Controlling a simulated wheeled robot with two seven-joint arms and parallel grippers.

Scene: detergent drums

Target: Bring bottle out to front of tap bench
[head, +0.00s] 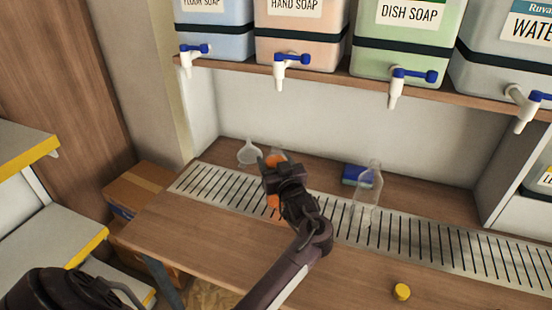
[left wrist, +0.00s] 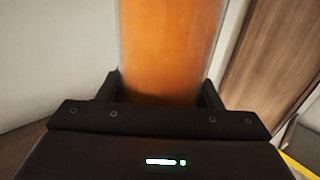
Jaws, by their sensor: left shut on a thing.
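My left gripper (head: 272,168) is over the slotted metal drain strip (head: 222,192) of the tap bench (head: 185,227). It is shut on a bottle of orange liquid (head: 273,201), mostly hidden behind the gripper in the head view. In the left wrist view the orange bottle (left wrist: 168,45) stands between the two fingers (left wrist: 160,88). I cannot tell whether its base touches the strip. A clear empty bottle (head: 368,190) stands on the strip to the right. My right gripper is not in view.
A clear funnel (head: 249,152) and a blue sponge-like block (head: 356,175) lie at the back of the bench. A yellow cap (head: 401,291) is near the front. Soap drums with blue-handled taps (head: 292,58) overhang on a shelf. The front-left bench top is clear.

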